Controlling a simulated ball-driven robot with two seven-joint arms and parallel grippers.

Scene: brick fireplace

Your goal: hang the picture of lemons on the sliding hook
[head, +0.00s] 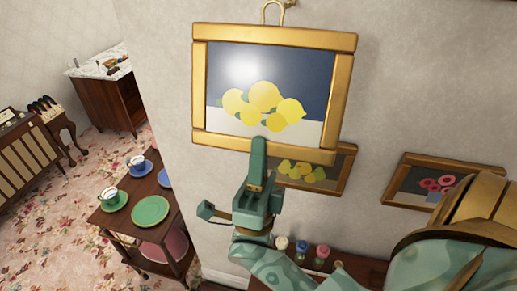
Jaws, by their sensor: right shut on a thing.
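The picture of lemons (262,103) has a thick gold frame and shows yellow lemons against dark blue. It is upright, slightly tilted, in front of the wall. A brass hanging loop (272,12) rises from its top edge. A small brass piece, seemingly the sliding hook (290,4), shows beside the loop at the top edge of the view. I cannot tell whether the loop touches it. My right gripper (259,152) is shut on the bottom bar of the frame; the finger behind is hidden. My left gripper is not in view.
Behind the held picture hangs a smaller gold-framed fruit picture (318,171), partly covered. A flower picture (435,184) is at right. Below are small bottles (322,254) on a wooden surface. A wooden trolley (112,217) with cups and plates stands at lower left.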

